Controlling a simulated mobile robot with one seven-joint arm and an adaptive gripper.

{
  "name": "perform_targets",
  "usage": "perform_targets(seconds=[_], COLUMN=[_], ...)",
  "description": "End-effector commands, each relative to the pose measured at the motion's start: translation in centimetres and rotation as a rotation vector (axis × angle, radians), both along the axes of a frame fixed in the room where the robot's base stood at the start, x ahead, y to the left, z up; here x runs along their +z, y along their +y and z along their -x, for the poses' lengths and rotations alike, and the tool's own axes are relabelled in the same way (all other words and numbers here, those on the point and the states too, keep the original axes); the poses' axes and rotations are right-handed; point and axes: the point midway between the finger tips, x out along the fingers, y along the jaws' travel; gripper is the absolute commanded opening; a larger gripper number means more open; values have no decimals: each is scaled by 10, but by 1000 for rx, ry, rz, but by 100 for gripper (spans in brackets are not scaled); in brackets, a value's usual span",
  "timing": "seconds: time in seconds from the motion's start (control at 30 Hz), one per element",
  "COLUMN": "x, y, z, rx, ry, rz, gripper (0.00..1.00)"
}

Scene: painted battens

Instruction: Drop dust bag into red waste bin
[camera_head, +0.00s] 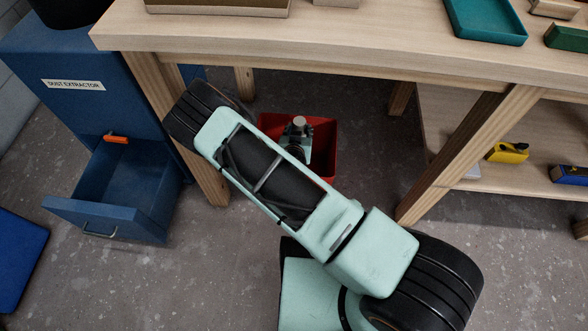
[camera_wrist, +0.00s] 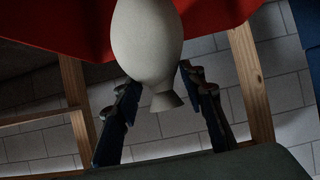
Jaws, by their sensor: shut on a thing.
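The dust bag (camera_wrist: 147,40) is pale grey, rounded, with a narrow neck and flared end. In the wrist view its neck end lies between the two dark fingers of my gripper (camera_wrist: 163,98), which is shut on it. The red waste bin (camera_head: 325,133) stands on the floor under the workbench in the head view. Its red surface also fills the top of the wrist view (camera_wrist: 225,12), behind the bag. In the head view my arm covers part of the bin, and my wrist is over its opening. The fingers and bag cannot be made out clearly there.
The wooden workbench (camera_head: 330,45) overhangs the bin, with a leg (camera_head: 205,170) to its left. The blue dust extractor (camera_head: 75,75) has its drawer (camera_head: 105,215) pulled out. A lower shelf (camera_head: 530,175) at right holds a yellow tool (camera_head: 508,152).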

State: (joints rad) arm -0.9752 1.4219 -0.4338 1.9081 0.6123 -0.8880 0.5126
Motion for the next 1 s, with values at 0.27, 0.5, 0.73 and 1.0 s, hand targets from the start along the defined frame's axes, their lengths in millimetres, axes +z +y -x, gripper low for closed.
perform_targets(seconds=[0.27,0.5,0.73,1.0], x=[-9,-9,-9,-4], y=[1,1,0,1], z=[-1,-1,0,12], rx=[1,1,1,0], ry=[-2,-2,-1,2], rz=[0,0,0,0], gripper=[0,51,58,58])
